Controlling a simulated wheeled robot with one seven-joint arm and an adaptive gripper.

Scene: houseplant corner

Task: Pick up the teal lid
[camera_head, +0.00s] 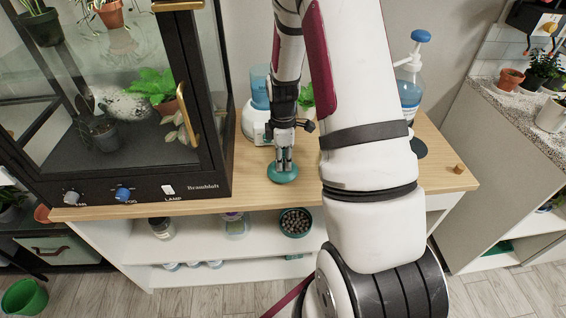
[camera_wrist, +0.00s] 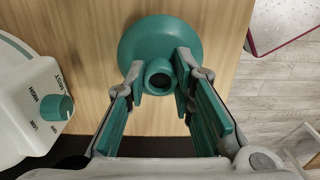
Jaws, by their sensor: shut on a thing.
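The teal lid (camera_head: 282,173) is a round disc with a hollow knob on top, on or just above the wooden counter near its front edge. In the wrist view the lid (camera_wrist: 160,40) shows at the top middle, its knob between the two fingers. My gripper (camera_head: 283,160) points down over the lid. In the wrist view my gripper (camera_wrist: 160,75) has its teal-padded fingertips closed on the knob from both sides. I cannot tell whether the lid touches the counter.
A white appliance (camera_head: 257,122) with a teal dial stands close beside the gripper. A glass plant cabinet (camera_head: 120,190) stands on the left. A pump bottle (camera_head: 410,90) stands behind my arm. A small cork-like piece (camera_head: 459,169) lies at the counter's right end.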

